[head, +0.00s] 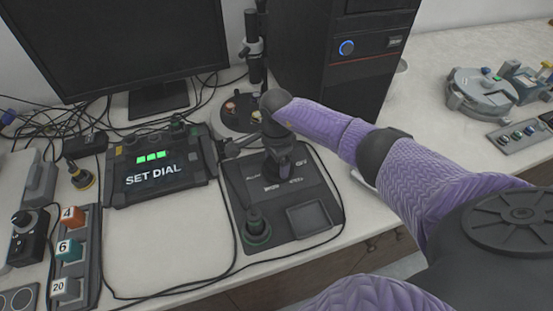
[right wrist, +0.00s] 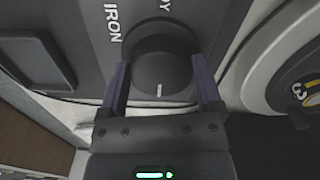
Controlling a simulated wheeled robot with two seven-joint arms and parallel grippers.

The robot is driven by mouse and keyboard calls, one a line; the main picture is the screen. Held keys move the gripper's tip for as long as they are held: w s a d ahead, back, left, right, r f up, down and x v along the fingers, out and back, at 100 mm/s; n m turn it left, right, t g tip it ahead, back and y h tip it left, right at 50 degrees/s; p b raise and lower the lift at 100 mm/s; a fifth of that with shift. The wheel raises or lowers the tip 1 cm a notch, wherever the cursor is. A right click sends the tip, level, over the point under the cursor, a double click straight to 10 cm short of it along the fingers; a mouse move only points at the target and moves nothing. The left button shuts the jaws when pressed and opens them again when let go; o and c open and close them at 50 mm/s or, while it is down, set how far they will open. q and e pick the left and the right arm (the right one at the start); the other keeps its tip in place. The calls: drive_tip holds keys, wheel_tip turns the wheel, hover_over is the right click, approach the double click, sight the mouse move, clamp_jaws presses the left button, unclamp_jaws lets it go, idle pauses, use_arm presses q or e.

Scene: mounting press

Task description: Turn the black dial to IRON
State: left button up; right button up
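The black dial (right wrist: 162,75) fills the middle of the right wrist view, with a white pointer mark on its near side toward the bottom of the picture. The word IRON (right wrist: 115,22) is printed on the panel at the dial's upper left, so the mark does not point at it. My right gripper (right wrist: 161,88) is open, with one finger on each side of the dial; I cannot tell whether they touch it. In the head view my right gripper (head: 284,168) is down over the dark dial panel (head: 241,187) and mostly hides the dial. My left gripper is not in view.
A screen (head: 153,174) reads SET DIAL, with several green bars. The panel also has a dark green knob (head: 257,226) and a recessed square tray (head: 309,217). A stand (head: 254,50) and computer tower (head: 346,60) are behind. Numbered blocks (head: 70,250) are at left.

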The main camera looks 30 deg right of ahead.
drive_tip(key=c, duration=0.6)
drive_tip(key=shift+c, duration=0.2)
